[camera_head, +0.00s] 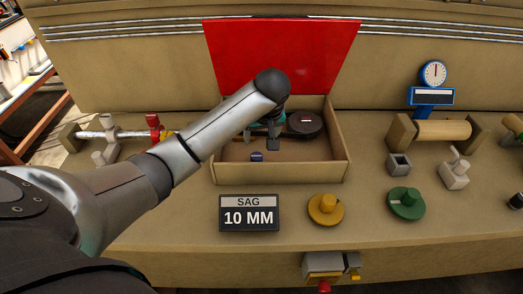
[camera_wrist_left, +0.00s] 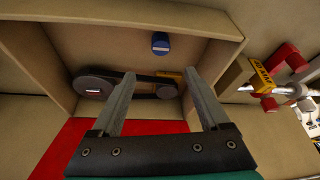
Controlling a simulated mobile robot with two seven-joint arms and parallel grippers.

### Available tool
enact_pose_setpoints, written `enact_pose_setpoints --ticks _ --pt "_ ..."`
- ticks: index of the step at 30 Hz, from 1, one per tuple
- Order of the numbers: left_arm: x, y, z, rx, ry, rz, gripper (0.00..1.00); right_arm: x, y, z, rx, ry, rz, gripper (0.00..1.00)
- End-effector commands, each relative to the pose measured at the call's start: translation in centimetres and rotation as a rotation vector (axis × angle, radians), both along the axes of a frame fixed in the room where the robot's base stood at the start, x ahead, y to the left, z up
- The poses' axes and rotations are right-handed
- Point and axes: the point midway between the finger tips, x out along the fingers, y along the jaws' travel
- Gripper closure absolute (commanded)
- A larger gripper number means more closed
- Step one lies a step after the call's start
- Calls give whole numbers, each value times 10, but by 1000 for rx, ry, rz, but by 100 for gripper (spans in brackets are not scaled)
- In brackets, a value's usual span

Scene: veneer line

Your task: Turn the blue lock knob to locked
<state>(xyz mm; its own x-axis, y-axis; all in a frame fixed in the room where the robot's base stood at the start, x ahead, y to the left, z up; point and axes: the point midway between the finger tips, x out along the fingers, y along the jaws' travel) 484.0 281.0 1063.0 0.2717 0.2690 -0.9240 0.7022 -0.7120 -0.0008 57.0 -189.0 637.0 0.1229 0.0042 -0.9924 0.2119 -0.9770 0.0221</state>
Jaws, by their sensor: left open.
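The blue lock knob (camera_head: 257,156) is a small blue cylinder inside the open wooden box (camera_head: 282,173), near its front wall. In the left wrist view the blue knob (camera_wrist_left: 160,43) shows a pale mark on its face. My left gripper (camera_head: 272,141) reaches into the box from above, just behind and to the right of the knob. In the left wrist view the fingers of my left gripper (camera_wrist_left: 160,75) are spread wide with nothing between them. They appear apart from the knob. My right gripper is not in view.
The box's red lid (camera_head: 282,55) stands open at the back. A dark pulley (camera_head: 304,123) with a belt sits inside the box; it also shows in the wrist view (camera_wrist_left: 93,88). A sign reading "SAG 10 MM" (camera_head: 249,213), a yellow knob (camera_head: 326,209) and a green knob (camera_head: 405,203) are in front.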

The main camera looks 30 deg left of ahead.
Motion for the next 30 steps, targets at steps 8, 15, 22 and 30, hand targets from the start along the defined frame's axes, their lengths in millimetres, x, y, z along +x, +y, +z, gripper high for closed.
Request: enact_pose_setpoints --ticks 8,15,22,30 --pt "11 13 -45 1 4 -1 21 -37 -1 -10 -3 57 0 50" --pt "23 23 -83 0 3 -2 21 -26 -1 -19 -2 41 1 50" --pt "32 32 -114 0 2 -3 21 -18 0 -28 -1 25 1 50" --pt "38 37 -133 0 1 -4 21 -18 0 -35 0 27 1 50"
